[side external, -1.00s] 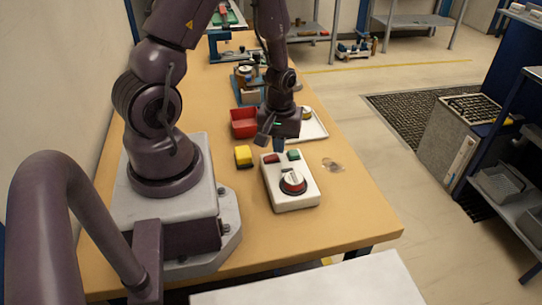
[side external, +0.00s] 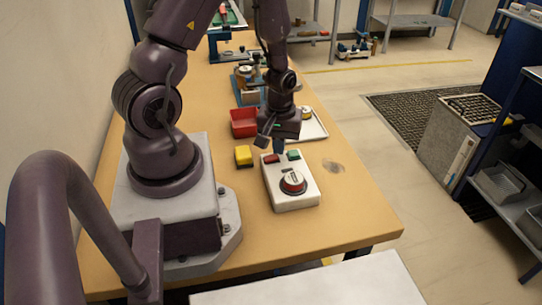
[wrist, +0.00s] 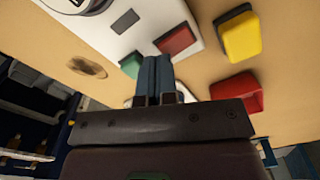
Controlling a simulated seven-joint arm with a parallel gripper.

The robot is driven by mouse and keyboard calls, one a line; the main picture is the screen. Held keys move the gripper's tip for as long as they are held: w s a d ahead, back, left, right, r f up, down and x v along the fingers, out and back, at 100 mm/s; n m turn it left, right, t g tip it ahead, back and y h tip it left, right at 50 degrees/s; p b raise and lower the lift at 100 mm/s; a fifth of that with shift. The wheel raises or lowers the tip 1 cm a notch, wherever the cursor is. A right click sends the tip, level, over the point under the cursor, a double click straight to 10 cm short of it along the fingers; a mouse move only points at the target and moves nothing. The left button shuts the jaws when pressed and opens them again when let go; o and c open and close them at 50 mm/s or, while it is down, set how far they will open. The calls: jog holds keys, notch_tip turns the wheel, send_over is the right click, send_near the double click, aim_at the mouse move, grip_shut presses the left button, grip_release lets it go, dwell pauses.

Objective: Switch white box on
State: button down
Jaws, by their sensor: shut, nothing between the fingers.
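The white box (side external: 302,199) sits on the table in front of my arm. My gripper (side external: 279,148) is shut and empty above the button end of the box. In the wrist view the closed fingertips (wrist: 156,60) appear between the green button (wrist: 131,65) and the red button (wrist: 176,41). The dial is cut off at the top of that view. I cannot tell whether the fingertips touch the box.
A yellow block (side external: 243,156) lies left of the box on the wooden table (side external: 357,220). A red bin (side external: 243,122) and a white tray (side external: 318,128) stand behind it, close to my gripper. The table right of the box is clear, with a dark spot.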

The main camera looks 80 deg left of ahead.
aim_at(279, 159)
jog(key=shift+f, duration=0.65)
dwell(1.9)
jog(key=shift+r, duration=0.1)
jog(key=shift+r, duration=2.95)
